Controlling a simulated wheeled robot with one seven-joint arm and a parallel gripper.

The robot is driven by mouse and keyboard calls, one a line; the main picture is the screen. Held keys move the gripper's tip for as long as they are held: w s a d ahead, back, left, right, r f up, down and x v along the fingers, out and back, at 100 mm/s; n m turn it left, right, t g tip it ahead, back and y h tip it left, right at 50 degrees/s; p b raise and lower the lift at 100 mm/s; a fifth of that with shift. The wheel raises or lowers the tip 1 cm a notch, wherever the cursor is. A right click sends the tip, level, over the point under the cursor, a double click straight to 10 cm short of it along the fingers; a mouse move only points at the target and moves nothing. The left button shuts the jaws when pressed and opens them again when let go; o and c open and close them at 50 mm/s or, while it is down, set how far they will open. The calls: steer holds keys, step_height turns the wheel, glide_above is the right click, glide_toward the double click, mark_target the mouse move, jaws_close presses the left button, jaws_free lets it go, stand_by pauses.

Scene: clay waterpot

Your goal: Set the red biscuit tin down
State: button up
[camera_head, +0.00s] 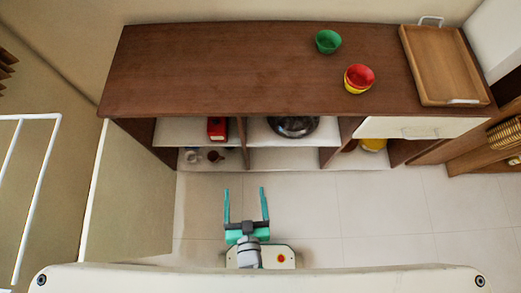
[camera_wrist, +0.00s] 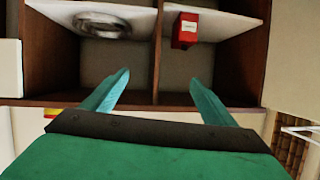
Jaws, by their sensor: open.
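The red biscuit tin (camera_head: 217,128) stands on the upper shelf of the open cabinet, in the left compartment near its right divider. It also shows in the wrist view (camera_wrist: 185,31) at the top, right of centre, with a white label on its front. My gripper (camera_head: 246,190) is open and empty, in front of the cabinet and apart from the tin. In the wrist view its two fingers (camera_wrist: 158,85) are spread with nothing between them. The tin's back side is hidden.
A dark round pot (camera_head: 293,126) is on the middle shelf compartment. Small cups (camera_head: 204,155) stand on the lower left shelf. The top's left half is clear.

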steer(key=s+d+r+t, duration=0.1)
steer(key=s+d+r, duration=0.1)
steer(key=r, duration=0.4)
steer(key=s+d+r+h, duration=0.1)
steer(key=s+d+r, duration=0.2)
steer(key=r, duration=0.3)
steer(key=shift+s+t+h, duration=0.25)
steer(key=shift+t+h, duration=0.05)
steer(key=shift+t, duration=0.1)
